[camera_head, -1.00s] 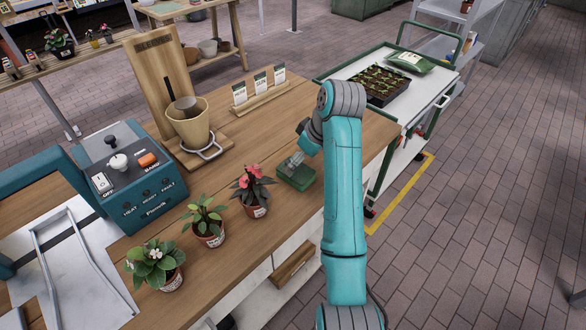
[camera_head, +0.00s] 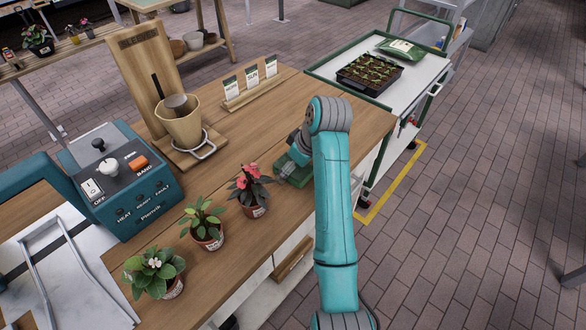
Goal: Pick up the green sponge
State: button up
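The green sponge (camera_head: 296,179) lies on the wooden table (camera_head: 240,165), right of the pot with pink-red flowers (camera_head: 251,190). My gripper (camera_head: 285,168) is low at the sponge, over its upper left part. My teal arm hides the sponge's right side. The fingers look small and partly hidden, so I cannot tell whether they are open or shut on the sponge. The sponge appears to rest on the table.
Two more potted plants (camera_head: 202,222) (camera_head: 154,271) stand along the front edge. A beige pot on a wooden stand (camera_head: 184,129), seed packets (camera_head: 252,82) and a teal control box (camera_head: 124,178) are farther left. A cart with a seedling tray (camera_head: 369,74) adjoins at right.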

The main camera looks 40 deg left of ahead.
jog(key=shift+f, duration=0.2)
dwell(0.3)
jog(key=shift+c, duration=0.3)
jog(key=c, duration=0.7)
jog(key=shift+c, duration=0.2)
